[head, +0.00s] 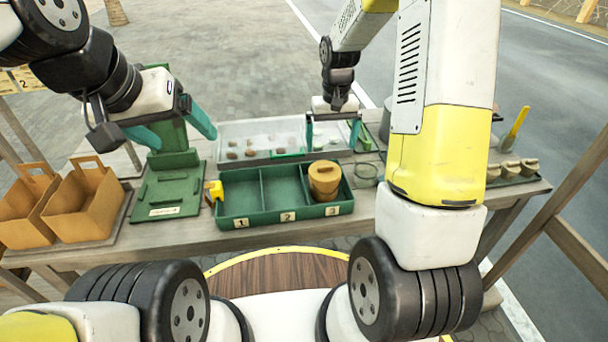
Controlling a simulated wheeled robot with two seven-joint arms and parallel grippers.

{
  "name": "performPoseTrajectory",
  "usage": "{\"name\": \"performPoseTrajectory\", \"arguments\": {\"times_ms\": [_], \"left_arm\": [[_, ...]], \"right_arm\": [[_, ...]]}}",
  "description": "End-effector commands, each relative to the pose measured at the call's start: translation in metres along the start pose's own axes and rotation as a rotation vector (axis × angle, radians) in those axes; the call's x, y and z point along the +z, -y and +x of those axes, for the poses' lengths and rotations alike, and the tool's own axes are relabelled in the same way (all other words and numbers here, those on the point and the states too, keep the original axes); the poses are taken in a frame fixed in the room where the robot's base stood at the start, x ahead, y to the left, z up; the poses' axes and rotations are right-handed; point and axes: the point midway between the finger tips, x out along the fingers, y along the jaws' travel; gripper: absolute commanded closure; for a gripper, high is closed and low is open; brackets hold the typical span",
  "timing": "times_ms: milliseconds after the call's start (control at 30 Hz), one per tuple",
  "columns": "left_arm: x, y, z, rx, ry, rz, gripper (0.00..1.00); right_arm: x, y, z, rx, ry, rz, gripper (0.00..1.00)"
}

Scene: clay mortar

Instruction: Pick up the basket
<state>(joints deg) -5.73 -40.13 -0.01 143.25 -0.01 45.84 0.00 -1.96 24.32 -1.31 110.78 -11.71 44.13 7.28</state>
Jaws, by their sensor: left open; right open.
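Two brown baskets with upright handles stand side by side at the left end of the table. The nearer-to-centre basket (88,208) and the left basket (24,214), partly cut by the picture edge, both look empty. My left gripper (175,131) is open with teal fingers apart, above and to the right of the baskets, over the green stand (168,190). It touches neither basket. My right gripper (333,132) is open over the right part of a clear tray (232,132) at the back, far from the baskets.
A green three-section bin (262,218) numbered 1, 2 and 3 sits mid-table, with a brown lidded pot (324,178) in section 3. A yellow item (215,189) is at its left. Wooden posts flank the table.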

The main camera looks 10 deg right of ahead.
Motion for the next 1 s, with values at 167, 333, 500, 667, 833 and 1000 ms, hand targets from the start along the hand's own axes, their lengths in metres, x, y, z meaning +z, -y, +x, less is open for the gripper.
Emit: {"name": "performPoseTrajectory", "arguments": {"times_ms": [167,333,500,667,833,1000], "left_arm": [[0.0,0.0,0.0,0.0,0.0,0.0,0.18],[0.0,0.0,0.0,0.0,0.0,0.0,0.18],[0.0,0.0,0.0,0.0,0.0,0.0,0.18],[0.0,0.0,0.0,0.0,0.0,0.0,0.18],[0.0,0.0,0.0,0.0,0.0,0.0,0.18],[0.0,0.0,0.0,0.0,0.0,0.0,0.18]], "right_arm": [[-0.006,-0.002,0.023,0.009,0.028,-0.001,0.0],[-0.006,-0.002,0.041,0.009,0.029,-0.002,0.0],[-0.008,-0.001,0.061,0.008,0.029,-0.002,0.0],[-0.01,0.0,0.086,0.009,0.03,-0.002,0.0],[-0.01,-0.001,0.098,0.009,0.027,-0.002,0.0],[-0.01,-0.001,0.098,0.009,0.025,-0.002,0.0]]}}
